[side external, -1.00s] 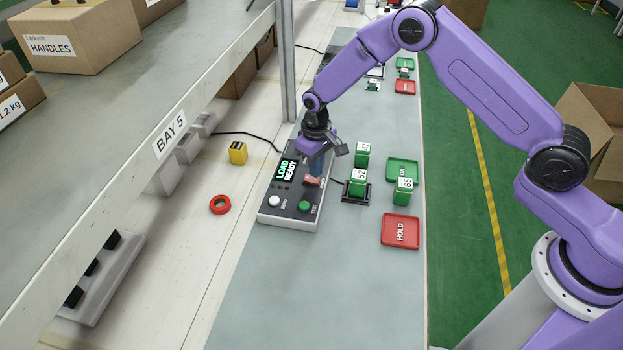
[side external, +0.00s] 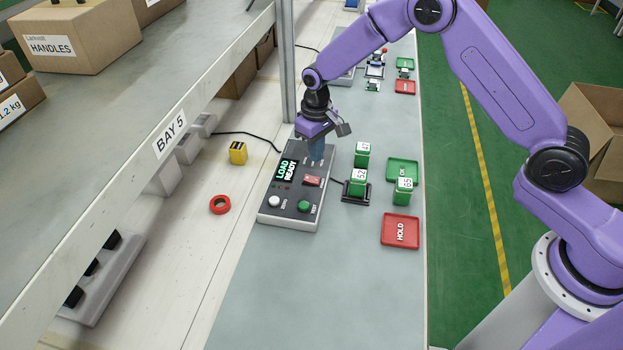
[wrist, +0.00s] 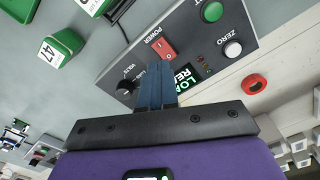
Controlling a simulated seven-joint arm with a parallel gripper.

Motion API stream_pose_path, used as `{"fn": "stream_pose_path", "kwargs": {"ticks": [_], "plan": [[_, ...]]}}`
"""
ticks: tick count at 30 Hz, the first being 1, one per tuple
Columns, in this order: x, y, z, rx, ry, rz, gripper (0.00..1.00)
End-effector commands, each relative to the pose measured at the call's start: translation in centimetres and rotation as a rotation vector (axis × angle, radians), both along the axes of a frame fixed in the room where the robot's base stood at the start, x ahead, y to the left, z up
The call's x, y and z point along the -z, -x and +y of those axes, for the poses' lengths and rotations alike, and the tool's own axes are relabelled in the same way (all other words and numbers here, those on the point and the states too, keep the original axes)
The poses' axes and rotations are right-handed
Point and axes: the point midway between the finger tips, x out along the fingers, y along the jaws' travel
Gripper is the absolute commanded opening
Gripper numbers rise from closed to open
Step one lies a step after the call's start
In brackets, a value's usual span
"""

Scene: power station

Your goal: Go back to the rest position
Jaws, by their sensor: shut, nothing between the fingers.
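My gripper (side external: 317,156) is shut and empty, with its blue fingers above the grey control panel (side external: 296,220). In the wrist view the fingers (wrist: 155,72) are pressed together in front of the panel (wrist: 190,22). The panel's display (side external: 286,170) reads "LOAD READY" in green. Its red power switch (side external: 312,181) lies just below the fingertips in the side view, and they look apart from it. The switch also shows in the wrist view (wrist: 160,47). A white ZERO button (side external: 274,201) and a green button (side external: 304,206) sit at the panel's near end.
Right of the panel, a green block marked 52 (side external: 357,183) stands in a black holder. Green blocks 47 (side external: 362,157) and 65 (side external: 402,194) stand nearby. A green tray (side external: 402,168) and a red HOLD tray (side external: 400,231) lie at right. A metal post (side external: 286,70) rises behind the panel.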

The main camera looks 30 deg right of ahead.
Motion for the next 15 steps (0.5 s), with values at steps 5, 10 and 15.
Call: {"fn": "stream_pose_path", "kwargs": {"ticks": [5, 10, 15], "plan": [[0.0, 0.0, 0.0, 0.0, 0.0, 0.0, 0.0], [-0.4, 0.3, 0.2, -0.009, 0.0, -0.001, 0.0], [-3.1, 2.7, 1.0, -0.078, -0.003, -0.006, 0.0]]}}
